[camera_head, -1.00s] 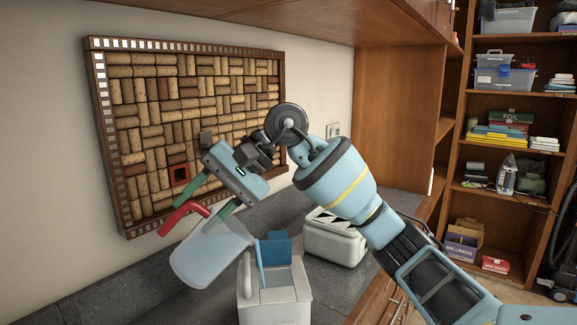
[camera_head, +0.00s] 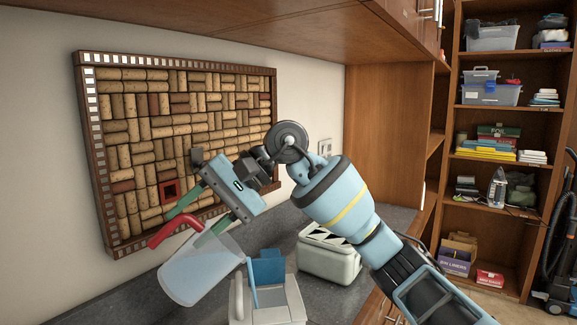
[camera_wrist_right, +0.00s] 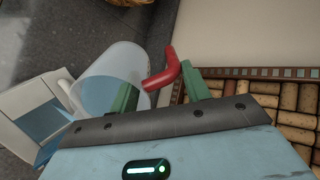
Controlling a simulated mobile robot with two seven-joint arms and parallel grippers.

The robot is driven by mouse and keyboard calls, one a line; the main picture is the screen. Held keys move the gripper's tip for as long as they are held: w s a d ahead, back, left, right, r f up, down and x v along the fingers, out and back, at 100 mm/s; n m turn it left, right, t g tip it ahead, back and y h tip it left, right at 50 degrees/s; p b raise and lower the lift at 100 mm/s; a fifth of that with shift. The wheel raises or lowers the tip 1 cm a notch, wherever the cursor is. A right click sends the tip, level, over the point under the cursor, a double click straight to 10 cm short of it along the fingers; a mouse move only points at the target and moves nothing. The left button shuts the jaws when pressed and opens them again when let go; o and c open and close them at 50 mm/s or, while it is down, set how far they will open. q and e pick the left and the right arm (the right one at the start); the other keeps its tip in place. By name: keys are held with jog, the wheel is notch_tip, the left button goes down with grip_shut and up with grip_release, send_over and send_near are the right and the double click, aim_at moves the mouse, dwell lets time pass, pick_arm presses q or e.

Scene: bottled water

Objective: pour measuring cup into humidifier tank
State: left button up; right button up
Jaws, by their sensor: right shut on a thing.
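My right gripper (camera_head: 198,216) is shut on the red handle (camera_head: 170,228) of a translucent measuring cup (camera_head: 193,272). The cup is held in the air above the counter, tilted with its mouth toward the upper right. The humidifier tank (camera_head: 238,297), a pale box with a blue upright part (camera_head: 268,268), stands just right of the cup. In the right wrist view the cup (camera_wrist_right: 108,75) overlaps the tank's edge (camera_wrist_right: 22,98), and blue shows inside the tank. I see no stream leaving the cup. My left gripper is out of view.
A pale box with a dark zigzag top (camera_head: 330,258) stands on the dark counter (camera_head: 135,300), behind the tank. A framed cork board (camera_head: 175,150) hangs on the wall close behind my gripper. Shelves (camera_head: 505,155) stand at the right. The counter left of the cup is clear.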

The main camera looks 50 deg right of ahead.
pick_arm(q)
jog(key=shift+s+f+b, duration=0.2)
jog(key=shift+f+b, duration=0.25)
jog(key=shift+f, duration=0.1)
pick_arm(e)
jog(key=shift+s+d+r+y, duration=0.15)
jog(key=shift+d+r+y, duration=0.1)
jog(key=shift+y, duration=0.15)
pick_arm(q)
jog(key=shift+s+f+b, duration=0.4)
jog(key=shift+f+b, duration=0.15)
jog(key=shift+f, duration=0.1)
pick_arm(e)
jog(key=shift+s+d+r+t+y, duration=0.25)
jog(key=shift+d+t+y, duration=0.15)
jog(key=shift+t, duration=0.1)
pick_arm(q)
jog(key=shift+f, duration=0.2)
pick_arm(e)
jog(key=shift+d, duration=0.1)
dwell(0.3)
pick_arm(q)
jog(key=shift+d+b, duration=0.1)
jog(key=shift+b, duration=0.2)
pick_arm(e)
jog(key=shift+s+d+r, duration=0.1)
jog(key=shift+d+r, duration=0.05)
